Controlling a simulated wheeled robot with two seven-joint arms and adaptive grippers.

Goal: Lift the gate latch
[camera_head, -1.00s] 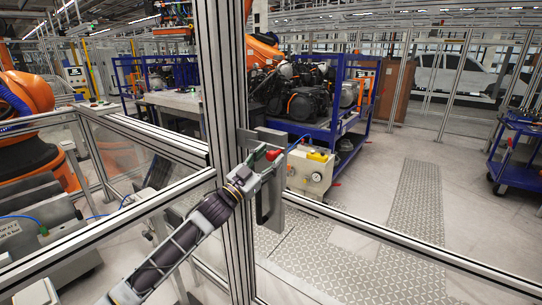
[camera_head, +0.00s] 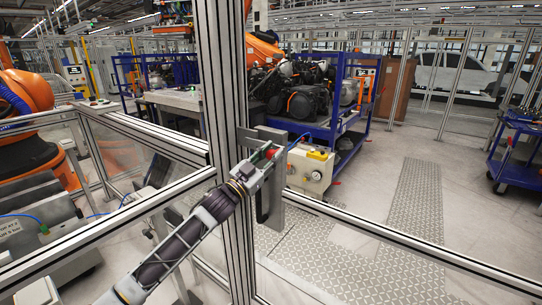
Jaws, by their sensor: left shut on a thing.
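The gate latch (camera_head: 272,205) is a grey metal plate and handle mounted on the tall aluminium post (camera_head: 222,90) in the middle of the head view. A red part of the latch (camera_head: 271,153) shows at the fingertips. My left gripper (camera_head: 266,157) reaches up from the lower left, in front of the post, and is shut on the red part. The gripper's fingers hide most of that part. My right gripper is not in view.
Horizontal aluminium rails (camera_head: 400,242) run from the post to both sides. Behind the fence stand a blue cart (camera_head: 345,110) with engine parts, a beige box (camera_head: 308,172) and an orange robot (camera_head: 30,110). Open floor (camera_head: 390,165) lies at the right.

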